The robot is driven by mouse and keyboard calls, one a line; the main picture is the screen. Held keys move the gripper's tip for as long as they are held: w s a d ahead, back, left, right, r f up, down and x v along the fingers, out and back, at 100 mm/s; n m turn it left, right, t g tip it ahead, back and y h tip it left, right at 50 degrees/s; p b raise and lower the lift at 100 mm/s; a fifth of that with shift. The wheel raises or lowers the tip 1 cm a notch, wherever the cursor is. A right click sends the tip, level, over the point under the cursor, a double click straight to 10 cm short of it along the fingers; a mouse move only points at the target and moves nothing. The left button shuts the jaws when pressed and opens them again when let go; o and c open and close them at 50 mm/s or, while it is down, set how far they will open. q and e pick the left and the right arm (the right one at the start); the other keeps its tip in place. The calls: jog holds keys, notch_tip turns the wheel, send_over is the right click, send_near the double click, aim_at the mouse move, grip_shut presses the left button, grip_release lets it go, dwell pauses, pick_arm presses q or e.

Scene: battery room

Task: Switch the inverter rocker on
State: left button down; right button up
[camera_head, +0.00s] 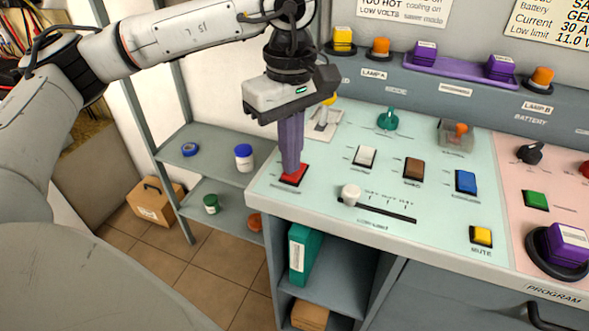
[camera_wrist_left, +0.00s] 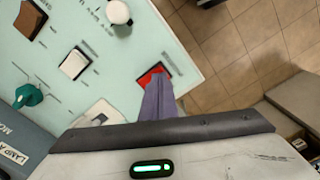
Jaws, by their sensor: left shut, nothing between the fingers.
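A red rocker (camera_head: 294,174) sits in a black frame at the near left corner of the pale green panel. It also shows in the left wrist view (camera_wrist_left: 153,75), partly hidden by my fingers. My left gripper (camera_head: 291,172) is shut and empty, pointing down, with its tips at the red rocker; I cannot tell whether they press it. A white rocker (camera_head: 364,156), a brown rocker (camera_head: 413,168) and a blue rocker (camera_head: 466,181) stand in a row to the right. The small labels are too blurred to read, so I cannot tell which is the inverter rocker.
A white slider knob (camera_head: 351,194), a green knob (camera_head: 387,120), an orange toggle under a clear cover (camera_head: 457,133) and a yellow MUTE button (camera_head: 481,236) share the panel. A grey shelf (camera_head: 215,160) with small jars stands left of the console.

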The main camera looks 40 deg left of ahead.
pick_arm(q)
jog(key=shift+f+b, duration=0.55)
jog(key=shift+f, duration=0.15)
jog(key=shift+r, duration=0.2)
jog(key=shift+r+p, duration=2.45)
jog(key=shift+r, duration=0.95)
jog(key=shift+s+f, duration=0.1)
